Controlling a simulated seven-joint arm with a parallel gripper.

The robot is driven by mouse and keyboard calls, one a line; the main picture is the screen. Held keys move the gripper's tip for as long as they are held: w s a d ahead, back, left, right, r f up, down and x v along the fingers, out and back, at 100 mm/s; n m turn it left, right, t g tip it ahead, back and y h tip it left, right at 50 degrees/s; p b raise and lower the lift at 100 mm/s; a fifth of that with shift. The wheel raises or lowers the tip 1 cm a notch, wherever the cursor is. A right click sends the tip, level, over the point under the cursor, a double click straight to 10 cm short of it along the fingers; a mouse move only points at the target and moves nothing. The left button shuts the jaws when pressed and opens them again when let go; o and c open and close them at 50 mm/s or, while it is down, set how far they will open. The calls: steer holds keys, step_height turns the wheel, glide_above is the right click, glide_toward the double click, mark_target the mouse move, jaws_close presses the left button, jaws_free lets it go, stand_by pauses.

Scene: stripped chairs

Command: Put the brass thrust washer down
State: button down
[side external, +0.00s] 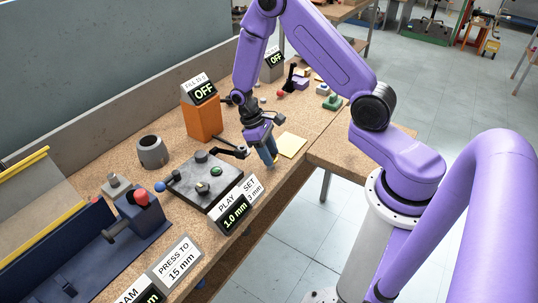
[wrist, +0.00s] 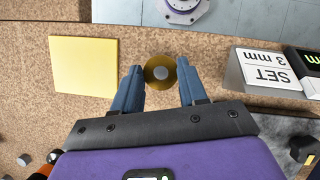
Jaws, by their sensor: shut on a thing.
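The brass thrust washer (wrist: 149,80) is a flat gold ring with a grey centre, seen face-on between my fingertips in the wrist view. My gripper (wrist: 160,73) has two blue fingers and is shut on the washer. In the side view my gripper (side external: 271,157) points down near the front edge of the cork-topped bench, left of a yellow square pad (side external: 292,145). Only a thin brass sliver shows at the fingertips there. The pad also shows left of the washer in the wrist view (wrist: 83,67). The washer's height above the bench is hard to tell.
An orange box (side external: 202,122) reads OFF. A grey ring (side external: 152,152) stands farther left.

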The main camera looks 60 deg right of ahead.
steer(key=shift+f, duration=0.6)
steer(key=shift+f, duration=0.1)
steer(key=c, duration=0.6)
jaws_free()
steer(key=shift+f, duration=0.1)
steer(key=v, duration=1.2)
steer(key=s+a+r+n+t, duration=0.2)
steer(key=s+a+r+n, duration=0.15)
steer(key=a+r, duration=0.2)
steer(key=s+a+r+n+t, duration=0.1)
steer(key=s+a+r+n, duration=0.1)
steer(key=s, duration=0.9)
steer(key=s+a+r+n+t+y, duration=0.1)
steer(key=s+r+n, duration=0.3)
steer(key=s, duration=0.7)
steer(key=shift+s+a+t+y, duration=0.3)
steer(key=shift+s+a, duration=0.1)
steer(key=shift+a, duration=0.1)
